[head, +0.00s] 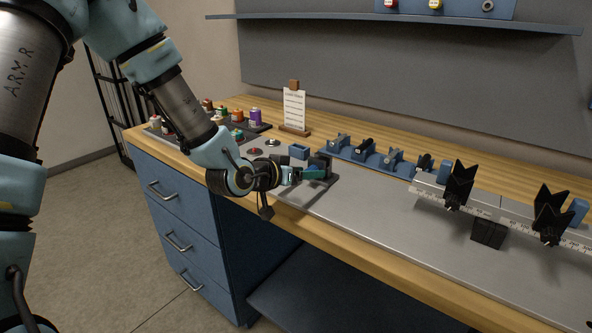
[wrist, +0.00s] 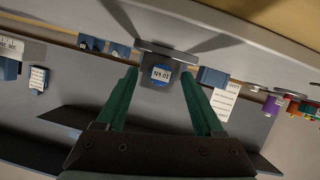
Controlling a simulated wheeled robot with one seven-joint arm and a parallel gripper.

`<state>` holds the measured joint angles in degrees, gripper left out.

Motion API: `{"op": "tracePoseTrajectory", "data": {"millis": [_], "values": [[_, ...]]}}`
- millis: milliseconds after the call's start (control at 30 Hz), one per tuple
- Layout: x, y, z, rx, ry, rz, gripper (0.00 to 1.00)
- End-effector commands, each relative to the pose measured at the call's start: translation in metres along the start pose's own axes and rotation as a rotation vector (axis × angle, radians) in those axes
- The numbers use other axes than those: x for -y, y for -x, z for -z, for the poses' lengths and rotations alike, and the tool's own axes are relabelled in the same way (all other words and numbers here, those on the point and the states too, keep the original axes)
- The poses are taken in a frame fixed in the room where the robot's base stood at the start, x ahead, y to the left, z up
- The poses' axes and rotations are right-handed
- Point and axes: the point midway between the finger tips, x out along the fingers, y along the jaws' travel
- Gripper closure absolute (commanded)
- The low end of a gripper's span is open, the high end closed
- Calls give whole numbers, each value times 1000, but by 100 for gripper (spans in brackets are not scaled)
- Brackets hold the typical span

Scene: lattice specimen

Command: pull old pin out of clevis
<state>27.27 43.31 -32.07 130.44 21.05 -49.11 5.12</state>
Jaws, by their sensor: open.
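My gripper (head: 312,174) is low over the front left of the bench, beside a dark upright block (head: 322,161) that may be the clevis. In the wrist view my gripper (wrist: 159,72) has its two green fingers spread, with clear gaps inside both. Between and beyond the fingertips is a grey block (wrist: 170,58) bearing a round blue face (wrist: 161,75) with a pale printed label. I cannot tell whether this face is the old pin's end or a tag. Neither finger visibly touches it. The pin's shaft is not visible.
A small blue bin (head: 299,151) and a card on a stand (head: 294,108) are behind my gripper. A row of blue fixtures (head: 365,154) runs to the right, then black V-blocks (head: 459,184) on a ruled rail. Coloured containers (head: 237,116) stand left. The grey mat's front (head: 400,225) is clear.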

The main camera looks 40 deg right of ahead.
Motion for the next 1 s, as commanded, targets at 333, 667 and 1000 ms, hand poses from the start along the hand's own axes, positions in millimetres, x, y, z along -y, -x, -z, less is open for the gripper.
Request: {"op": "tracePoseTrajectory", "data": {"millis": [333,667,1000], "values": [[0,-7,0,0,-1,1,31],[0,-6,0,0,-1,1,62],[0,-6,0,0,0,1,100]]}}
